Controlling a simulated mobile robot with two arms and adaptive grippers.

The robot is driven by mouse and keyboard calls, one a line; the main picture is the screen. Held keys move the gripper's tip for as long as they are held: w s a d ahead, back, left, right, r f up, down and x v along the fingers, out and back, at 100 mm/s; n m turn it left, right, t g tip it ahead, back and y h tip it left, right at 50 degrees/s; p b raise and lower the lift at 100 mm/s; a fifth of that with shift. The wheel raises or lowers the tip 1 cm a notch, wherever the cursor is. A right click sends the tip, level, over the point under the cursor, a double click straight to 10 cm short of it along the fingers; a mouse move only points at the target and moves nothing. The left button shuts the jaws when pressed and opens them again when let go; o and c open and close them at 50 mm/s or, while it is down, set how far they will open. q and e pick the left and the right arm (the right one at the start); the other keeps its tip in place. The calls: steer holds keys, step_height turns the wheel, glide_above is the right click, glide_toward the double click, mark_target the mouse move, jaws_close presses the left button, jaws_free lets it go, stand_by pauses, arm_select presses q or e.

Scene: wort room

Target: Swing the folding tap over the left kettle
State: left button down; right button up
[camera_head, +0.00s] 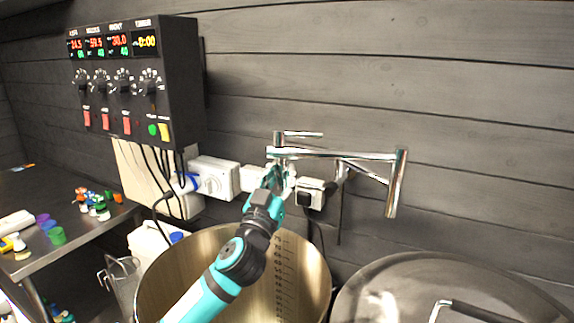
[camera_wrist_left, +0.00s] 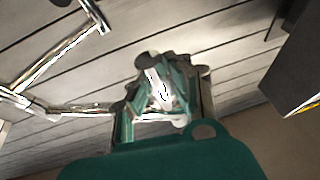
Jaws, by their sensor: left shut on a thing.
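The folding tap (camera_head: 335,155) is a chrome, jointed pipe on the dark plank wall. Its upper bar runs left from a thick upright joint (camera_head: 397,185) to an end with a short handle (camera_head: 303,134). My left gripper (camera_head: 277,178) is at this left end, shut on the tap's downward part, beyond the back rim of the left kettle in the picture. In the left wrist view the fingers (camera_wrist_left: 160,97) close around a bright chrome piece (camera_wrist_left: 158,82). The left kettle (camera_head: 305,262) is open steel with a marked scale inside; my left arm hides part of it. My right gripper is out of view.
A lidded kettle (camera_head: 450,285) stands at the right. Wall sockets (camera_head: 213,178) and a black control box (camera_head: 130,80) with hanging cables are behind and left. A steel side table (camera_head: 70,185) with small coloured items is at far left.

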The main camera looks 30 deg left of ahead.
arm_select(q)
steer(key=shift+s+d+n+y, duration=0.25)
steer(key=shift+s+n+y, duration=0.1)
steer(key=shift+s+y, duration=0.35)
steer(key=shift+s+d+n+y, duration=0.25)
steer(key=shift+s+n+y, duration=0.1)
steer(key=shift+s+y, duration=0.3)
steer(key=c, duration=1.2)
jaws_free()
steer(key=shift+o, duration=0.2)
steer(key=shift+s+d+f, duration=0.1)
steer(key=v, duration=1.1)
steer(key=shift+s, duration=0.45)
